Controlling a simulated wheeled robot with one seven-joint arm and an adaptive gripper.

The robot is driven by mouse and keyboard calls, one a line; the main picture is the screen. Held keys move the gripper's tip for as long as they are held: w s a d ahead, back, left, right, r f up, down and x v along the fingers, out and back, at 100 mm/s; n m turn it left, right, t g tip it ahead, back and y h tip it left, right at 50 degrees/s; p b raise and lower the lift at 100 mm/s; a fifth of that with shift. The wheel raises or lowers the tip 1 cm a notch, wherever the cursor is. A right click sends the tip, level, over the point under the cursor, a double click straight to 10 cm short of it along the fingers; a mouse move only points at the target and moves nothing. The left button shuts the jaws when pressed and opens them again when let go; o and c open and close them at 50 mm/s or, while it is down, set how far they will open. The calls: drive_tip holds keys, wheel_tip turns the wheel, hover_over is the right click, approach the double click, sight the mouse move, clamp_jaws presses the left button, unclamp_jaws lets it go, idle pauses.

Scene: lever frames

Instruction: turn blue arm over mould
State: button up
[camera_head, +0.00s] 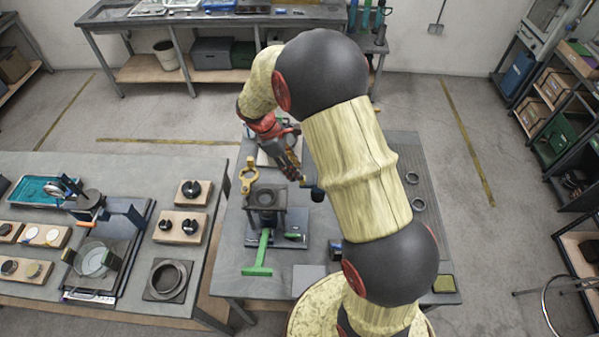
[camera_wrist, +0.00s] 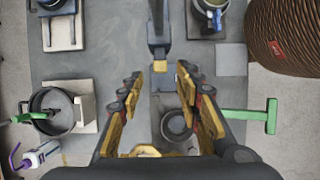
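A press-like frame stands on the middle table, with a dark round mould (camera_head: 264,197) in its top; the mould also shows between my fingers in the wrist view (camera_wrist: 177,124). A dark blue-grey arm (camera_wrist: 158,38) reaches up from the frame in the wrist view. In the head view, a blue piece with a black knob (camera_head: 318,193) shows to the right of the frame, partly hidden by my arm. My gripper (camera_wrist: 158,76) is open, its fingers spread on either side of the blue-grey arm's near end in the picture. I cannot tell whether they touch it. My gripper also shows in the head view (camera_head: 294,170).
A green T-shaped lever (camera_head: 260,256) sticks out from the frame toward the front. The left table holds another frame with a blue arm (camera_head: 126,214). Small rings (camera_head: 413,178) lie right.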

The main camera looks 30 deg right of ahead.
drive_tip(key=shift+p+x, duration=0.3)
drive_tip(key=shift+x, duration=2.45)
drive_tip(key=shift+c, duration=1.4)
clamp_jaws()
